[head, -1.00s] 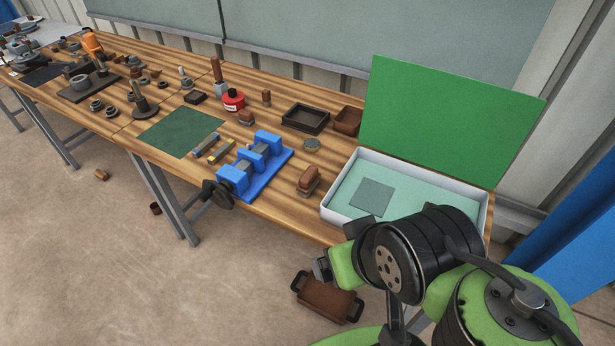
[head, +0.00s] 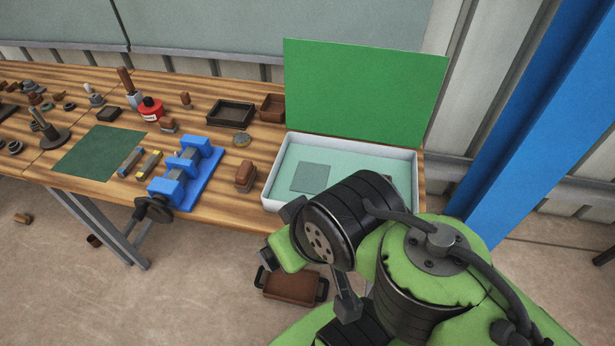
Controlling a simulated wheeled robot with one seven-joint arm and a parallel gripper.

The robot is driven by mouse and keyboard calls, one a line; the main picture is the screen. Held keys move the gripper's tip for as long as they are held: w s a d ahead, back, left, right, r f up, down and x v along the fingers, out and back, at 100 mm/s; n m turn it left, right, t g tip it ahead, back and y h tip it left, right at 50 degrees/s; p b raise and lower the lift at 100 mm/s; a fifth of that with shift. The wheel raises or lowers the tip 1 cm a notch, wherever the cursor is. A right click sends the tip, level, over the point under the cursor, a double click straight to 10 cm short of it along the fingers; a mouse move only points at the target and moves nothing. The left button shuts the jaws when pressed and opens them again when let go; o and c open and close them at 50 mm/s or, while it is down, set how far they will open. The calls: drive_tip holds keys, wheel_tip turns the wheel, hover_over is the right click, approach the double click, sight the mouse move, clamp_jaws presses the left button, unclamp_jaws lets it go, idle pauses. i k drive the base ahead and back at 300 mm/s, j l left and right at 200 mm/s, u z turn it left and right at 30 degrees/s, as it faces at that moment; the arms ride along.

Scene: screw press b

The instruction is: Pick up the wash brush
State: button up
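A brown block-shaped brush (head: 245,174) lies on the bench just left of the open wash box; I take it for the wash brush. It seems to have a wooden back over a darker underside. A smaller, similar brown block (head: 168,125) lies farther back, near the red can. My folded arm covers the lower right of the head view. No gripper fingers can be made out there, and nothing of my arm touches the brush.
The white wash box (head: 270,187) has its green lid (head: 365,95) raised. A blue vise-like fixture (head: 186,172) stands left of the brush. Behind are a dark tray (head: 230,113) and a red can (head: 151,108). A brown handled tray (head: 293,286) is below the bench front.

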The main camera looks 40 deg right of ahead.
sight(246, 174)
drive_tip(key=i+j, duration=0.45)
drive_tip(key=j, duration=0.15)
drive_tip(key=i+j, duration=0.5)
drive_tip(key=j, duration=0.1)
